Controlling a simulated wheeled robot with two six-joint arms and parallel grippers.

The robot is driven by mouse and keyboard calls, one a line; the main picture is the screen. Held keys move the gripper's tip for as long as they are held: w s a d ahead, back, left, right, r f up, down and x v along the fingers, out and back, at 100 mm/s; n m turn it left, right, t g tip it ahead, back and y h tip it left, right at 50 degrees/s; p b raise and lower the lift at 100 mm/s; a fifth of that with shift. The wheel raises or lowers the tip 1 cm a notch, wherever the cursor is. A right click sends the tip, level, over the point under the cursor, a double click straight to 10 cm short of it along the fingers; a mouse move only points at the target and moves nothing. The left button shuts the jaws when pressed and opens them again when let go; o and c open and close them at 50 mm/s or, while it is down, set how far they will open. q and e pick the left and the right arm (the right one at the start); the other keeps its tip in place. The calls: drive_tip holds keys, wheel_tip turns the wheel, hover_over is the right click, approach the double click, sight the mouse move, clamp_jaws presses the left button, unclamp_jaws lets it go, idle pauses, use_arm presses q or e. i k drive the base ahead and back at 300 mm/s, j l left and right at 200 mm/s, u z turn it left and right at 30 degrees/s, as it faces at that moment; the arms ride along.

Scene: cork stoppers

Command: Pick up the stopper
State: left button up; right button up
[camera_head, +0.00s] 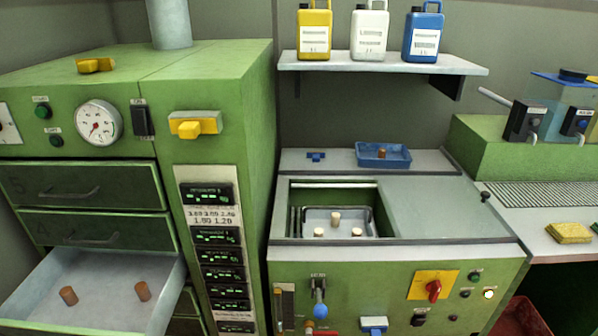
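Several stoppers are in view. Two brown stoppers, a left one (68,295) and a right one (142,291), stand apart in the open white drawer (100,268) at the lower left. One brown stopper (381,153) is in the small blue tray (398,160) on the ledge behind the machine opening. Three pale stoppers, a rear one (335,219), a left one (319,232) and a right one (356,232), are in the metal basin (312,215) inside the opening. Neither gripper is in the head view.
The green cabinet (255,130) rises between drawer and machine. A sliding cover (430,205) lies right of the opening. A shelf (375,64) with yellow, white and blue jugs hangs above. A yellow sponge (569,232) lies on the right counter.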

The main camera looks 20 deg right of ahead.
sight(382, 152)
drive_tip(key=z, duration=0.2)
drive_tip(key=l+z, duration=0.45)
drive_tip(key=l, duration=0.25)
drive_tip(key=l+z, duration=0.5)
drive_tip(key=l, duration=0.2)
